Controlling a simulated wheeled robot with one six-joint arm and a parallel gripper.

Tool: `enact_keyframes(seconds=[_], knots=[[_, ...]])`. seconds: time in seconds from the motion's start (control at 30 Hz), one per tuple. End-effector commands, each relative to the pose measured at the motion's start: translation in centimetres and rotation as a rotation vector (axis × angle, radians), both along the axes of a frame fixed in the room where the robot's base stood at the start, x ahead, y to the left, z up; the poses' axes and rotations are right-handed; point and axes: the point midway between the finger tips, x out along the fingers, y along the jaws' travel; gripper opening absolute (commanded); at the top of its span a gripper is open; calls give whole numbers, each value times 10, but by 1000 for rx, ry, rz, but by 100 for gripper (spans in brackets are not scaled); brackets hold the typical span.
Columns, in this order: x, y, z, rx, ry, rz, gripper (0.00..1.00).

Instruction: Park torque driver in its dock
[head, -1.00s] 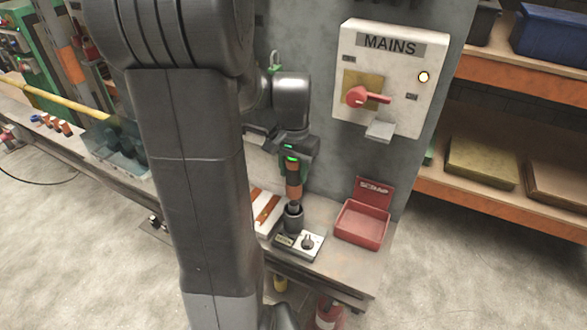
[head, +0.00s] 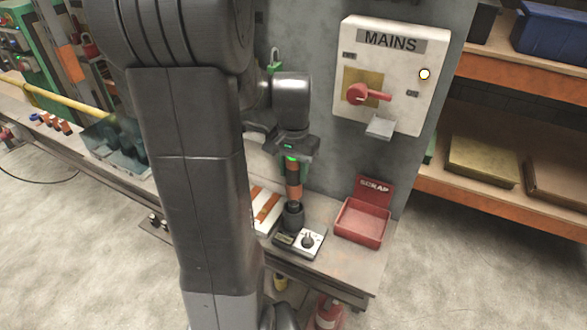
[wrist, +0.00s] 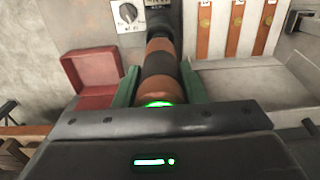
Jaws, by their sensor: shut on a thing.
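The torque driver (head: 294,186), with orange and black bands, stands upright in the head view. My gripper (head: 292,163) is above it, shut around its upper part. The wrist view shows the driver (wrist: 159,62) between my gripper's two green fingers (wrist: 159,80), with a green light at its near end. The driver's lower end meets a dark cup (head: 293,216) behind a panel with a dial (head: 308,241), which looks like the dock. How deep the tip sits in the cup is hidden.
A red SCRAP bin (head: 361,220) stands right of the dial panel. White strips with orange bands (head: 267,207) lie to the left. A MAINS box (head: 388,75) with a red handle is on the wall above. My arm blocks the middle of the head view.

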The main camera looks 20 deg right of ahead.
Motion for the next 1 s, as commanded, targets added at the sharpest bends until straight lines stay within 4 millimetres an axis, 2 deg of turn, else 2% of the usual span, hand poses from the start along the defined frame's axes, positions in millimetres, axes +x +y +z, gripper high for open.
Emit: enact_keyframes(seconds=[1.0], knots=[[0,0,-11,-2,-1,0,10]])
